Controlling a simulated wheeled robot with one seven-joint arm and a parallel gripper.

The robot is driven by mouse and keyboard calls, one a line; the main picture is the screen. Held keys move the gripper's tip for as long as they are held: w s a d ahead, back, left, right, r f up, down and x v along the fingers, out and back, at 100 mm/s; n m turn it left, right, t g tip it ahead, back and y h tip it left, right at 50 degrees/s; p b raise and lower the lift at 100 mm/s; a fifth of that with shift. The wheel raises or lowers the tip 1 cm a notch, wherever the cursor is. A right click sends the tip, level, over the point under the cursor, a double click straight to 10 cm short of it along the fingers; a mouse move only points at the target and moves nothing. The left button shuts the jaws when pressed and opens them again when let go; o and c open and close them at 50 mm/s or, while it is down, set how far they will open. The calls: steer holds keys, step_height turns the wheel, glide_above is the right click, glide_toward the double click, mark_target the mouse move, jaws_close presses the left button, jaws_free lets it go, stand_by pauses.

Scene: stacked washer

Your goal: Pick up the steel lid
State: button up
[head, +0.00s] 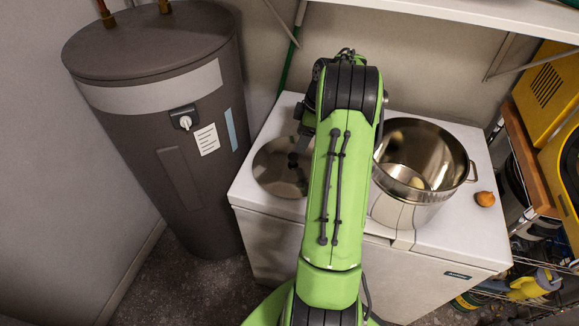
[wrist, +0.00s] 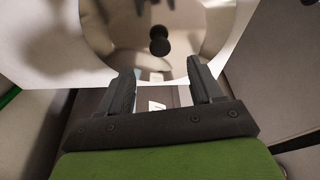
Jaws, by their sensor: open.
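The steel lid (head: 275,172) lies flat on the left part of the white appliance top, partly hidden by my green arm in the head view. In the wrist view the lid (wrist: 205,52) fills the upper middle, with its dark round knob (wrist: 159,41) standing up near the middle. My gripper (wrist: 163,75) is open and empty. Its two fingers point toward the lid's near edge, and the knob shows beyond and between the fingertips. In the head view my gripper (head: 301,143) is mostly hidden beside the arm, near the lid. I cannot tell the exact height above the lid.
A large open steel pot (head: 418,195) stands right of my arm on the white appliance (head: 452,238). A small orange-brown object (head: 485,198) lies right of it. A dark tank (head: 165,120) stands left, a shelf (head: 470,18) hangs above, and a loaded rack (head: 530,170) stands right.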

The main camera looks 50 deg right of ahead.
mark_target(293, 155)
steer(key=b+x, duration=0.1)
steer(key=x, duration=0.6)
steer(key=shift+w+a+f, duration=0.15)
steer(key=shift+w+f, duration=0.05)
steer(key=shift+f, duration=0.05)
jaws_close()
steer(key=shift+r, duration=0.1)
